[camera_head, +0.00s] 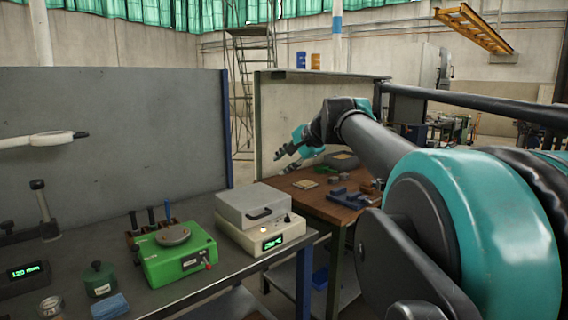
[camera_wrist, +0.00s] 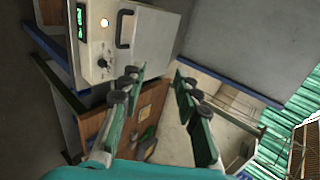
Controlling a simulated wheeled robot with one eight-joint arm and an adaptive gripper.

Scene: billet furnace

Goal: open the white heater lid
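The white heater (camera_head: 240,236) stands on the grey bench in the head view, its green display and knob facing front. Its pale lid (camera_head: 238,203) is shut on top, with a dark handle (camera_head: 261,214) at the front. In the wrist view the heater front (camera_wrist: 92,40) appears turned sideways at upper left, with the lid (camera_wrist: 158,38) and the handle (camera_wrist: 125,30) beyond my fingertips. My gripper (camera_wrist: 160,76) is open and empty, its two fingers apart. In the head view my gripper (camera_head: 287,154) hangs above and behind the heater, over the wooden table, not touching the lid.
A green device (camera_head: 178,257) with a round top stands left of the heater. A wooden table (camera_head: 317,201) with blue blocks (camera_head: 347,197) and small parts is to the right. A grey partition (camera_head: 110,120) rises behind the bench. The air above the lid looks clear.

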